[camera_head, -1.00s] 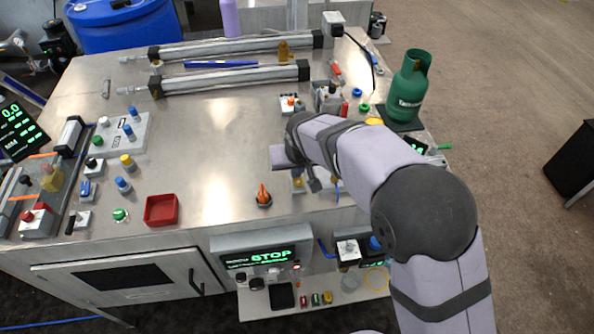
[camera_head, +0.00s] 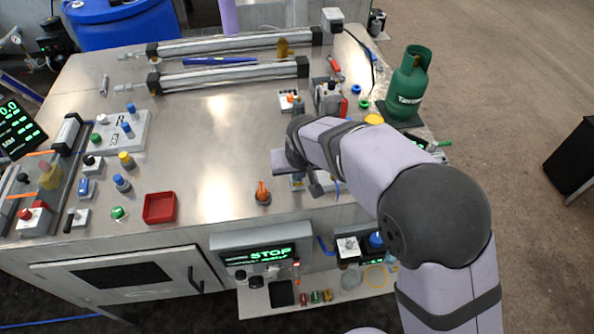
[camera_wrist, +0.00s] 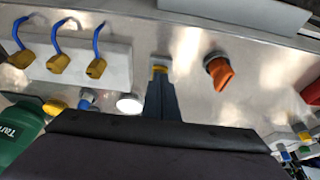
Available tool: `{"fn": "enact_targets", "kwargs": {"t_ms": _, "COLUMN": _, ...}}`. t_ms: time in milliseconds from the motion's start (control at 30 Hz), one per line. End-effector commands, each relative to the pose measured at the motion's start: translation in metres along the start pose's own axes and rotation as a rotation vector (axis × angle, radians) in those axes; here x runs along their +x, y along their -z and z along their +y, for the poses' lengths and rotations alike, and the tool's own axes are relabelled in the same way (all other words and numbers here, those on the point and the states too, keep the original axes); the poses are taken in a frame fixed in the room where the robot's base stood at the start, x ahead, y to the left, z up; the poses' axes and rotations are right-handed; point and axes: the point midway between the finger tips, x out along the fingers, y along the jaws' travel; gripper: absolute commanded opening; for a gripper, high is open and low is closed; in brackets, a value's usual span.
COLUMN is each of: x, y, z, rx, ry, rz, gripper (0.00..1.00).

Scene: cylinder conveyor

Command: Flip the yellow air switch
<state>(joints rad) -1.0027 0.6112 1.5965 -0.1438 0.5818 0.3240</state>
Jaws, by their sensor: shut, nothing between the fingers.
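In the wrist view a small grey block with a yellow part (camera_wrist: 160,67) is fixed to the steel bench top, and I take it as the yellow air switch. My gripper (camera_wrist: 161,82) is shut and empty, its fingertips at the lower edge of the yellow part in the picture. Whether they touch it I cannot tell, and they hide part of it. In the head view my gripper (camera_head: 315,187) is low over the bench's front edge, right of the orange knob. The switch is mostly hidden there.
The orange knob (camera_wrist: 220,73) stands close beside the switch. Several yellow fittings with blue tubes (camera_wrist: 60,62) are on a white block to the other side. A red tray (camera_head: 160,207) and green gas bottle (camera_head: 408,88) stand farther off. Bare steel lies behind the knob.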

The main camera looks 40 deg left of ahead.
Motion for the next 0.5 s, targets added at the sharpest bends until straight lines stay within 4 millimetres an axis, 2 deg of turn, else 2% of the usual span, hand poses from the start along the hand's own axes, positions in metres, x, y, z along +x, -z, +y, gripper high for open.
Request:
{"fn": "enact_targets", "kwargs": {"t_ms": 233, "x": -0.043, "y": 0.011, "z": -0.001, "rx": 0.000, "ry": 0.003, "rz": 0.013, "gripper": 0.00}}
{"fn": "enact_targets", "kwargs": {"t_ms": 367, "x": -0.058, "y": 0.009, "z": -0.001, "rx": 0.000, "ry": 0.004, "rz": 0.019, "gripper": 0.00}}
{"fn": "enact_targets", "kwargs": {"t_ms": 500, "x": -0.084, "y": 0.009, "z": -0.001, "rx": -0.001, "ry": 0.005, "rz": 0.023, "gripper": 0.00}}
